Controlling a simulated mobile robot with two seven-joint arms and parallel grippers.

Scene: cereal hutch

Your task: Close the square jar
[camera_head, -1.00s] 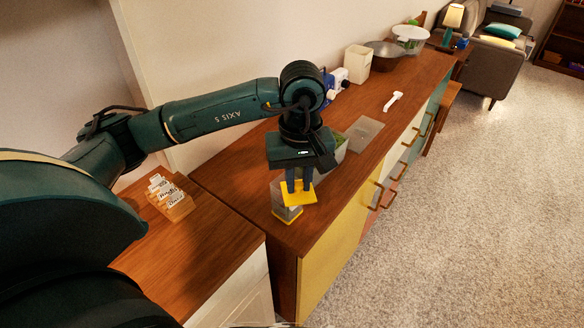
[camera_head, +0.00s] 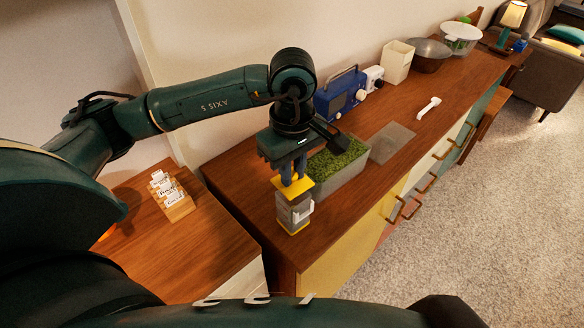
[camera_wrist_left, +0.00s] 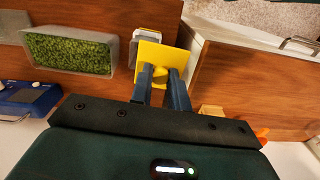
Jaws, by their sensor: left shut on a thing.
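The square jar (camera_head: 294,214) is clear with a yellow base and stands near the front end of the wooden hutch top. A light clip or label shows on its side. My left gripper (camera_head: 293,179) points down above the jar and is shut on the yellow square lid (camera_head: 284,188). In the left wrist view, the fingers (camera_wrist_left: 161,78) grip the knob of the lid (camera_wrist_left: 150,53). The jar (camera_wrist_left: 144,34) shows partly past the lid's edge, so the two look offset there. I cannot tell whether lid and jar touch. My right gripper is not in view.
A grey planter (camera_head: 345,175) with green filling stands close behind the jar. A blue radio (camera_head: 338,96), a flat grey sheet (camera_head: 391,143) and a white utensil (camera_head: 428,107) lie farther back. A wooden card holder (camera_head: 176,200) is on the left cabinet.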

